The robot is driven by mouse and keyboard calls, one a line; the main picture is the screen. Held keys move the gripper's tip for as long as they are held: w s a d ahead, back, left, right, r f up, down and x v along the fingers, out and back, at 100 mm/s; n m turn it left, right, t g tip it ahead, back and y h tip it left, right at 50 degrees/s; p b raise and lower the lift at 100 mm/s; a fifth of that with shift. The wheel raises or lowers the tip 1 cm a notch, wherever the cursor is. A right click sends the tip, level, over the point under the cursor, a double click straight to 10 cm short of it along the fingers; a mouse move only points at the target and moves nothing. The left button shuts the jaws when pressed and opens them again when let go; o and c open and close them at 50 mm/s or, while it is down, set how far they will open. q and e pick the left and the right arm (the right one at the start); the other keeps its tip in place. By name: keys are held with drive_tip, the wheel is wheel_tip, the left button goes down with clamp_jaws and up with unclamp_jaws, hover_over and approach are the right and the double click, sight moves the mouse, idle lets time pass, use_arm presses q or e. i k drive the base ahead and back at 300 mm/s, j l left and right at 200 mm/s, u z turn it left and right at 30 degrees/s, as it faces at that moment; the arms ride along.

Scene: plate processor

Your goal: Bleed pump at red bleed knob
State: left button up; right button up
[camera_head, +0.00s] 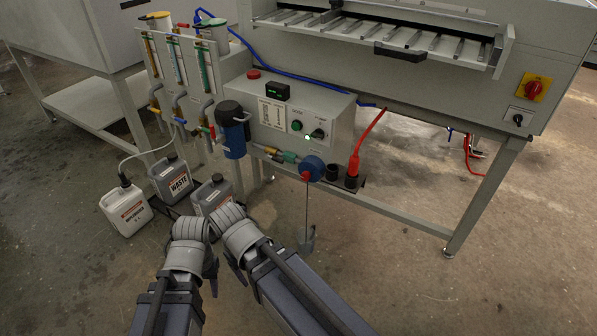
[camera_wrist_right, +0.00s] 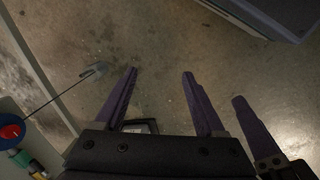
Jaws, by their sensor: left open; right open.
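The red bleed knob (camera_head: 306,176) sits on the front of the round blue pump (camera_head: 313,166), below the grey control box. In the right wrist view the red knob (camera_wrist_right: 11,131) shows at the left edge, outside my jaws. My left gripper (camera_head: 211,266) is low in the head view, left of the knob and well apart from it; its fingers are mostly hidden. My right gripper (camera_wrist_right: 160,72) is open and empty above the floor. In the head view its wrist is beside the left one, and its fingers are mostly hidden.
A waste canister (camera_head: 170,180) and other jugs stand on the floor at left. A blue filter housing (camera_head: 232,135) hangs left of the pump. A red plug and cable (camera_head: 353,165) are at its right. A thin rod hangs below the knob. Open floor lies in front.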

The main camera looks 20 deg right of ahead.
sight(305, 175)
drive_tip(key=z, duration=0.9)
drive_tip(key=i+j+z, duration=0.1)
drive_tip(key=j+z, duration=0.3)
drive_tip(key=i+j+z, duration=0.1)
drive_tip(key=j+z, duration=0.55)
drive_tip(key=z, duration=0.15)
drive_tip(key=j+z, duration=0.4)
drive_tip(key=k+j, duration=0.1)
drive_tip(key=j, duration=0.3)
drive_tip(key=k+j+z, duration=0.15)
drive_tip(key=j, duration=0.6)
drive_tip(key=k+j+z, duration=0.1)
drive_tip(key=j, duration=0.25)
drive_tip(key=k+j, duration=0.2)
drive_tip(key=j, duration=0.15)
drive_tip(key=k+j+z, duration=0.15)
drive_tip(key=j, duration=0.2)
drive_tip(key=k+j, duration=0.1)
drive_tip(key=j, duration=0.25)
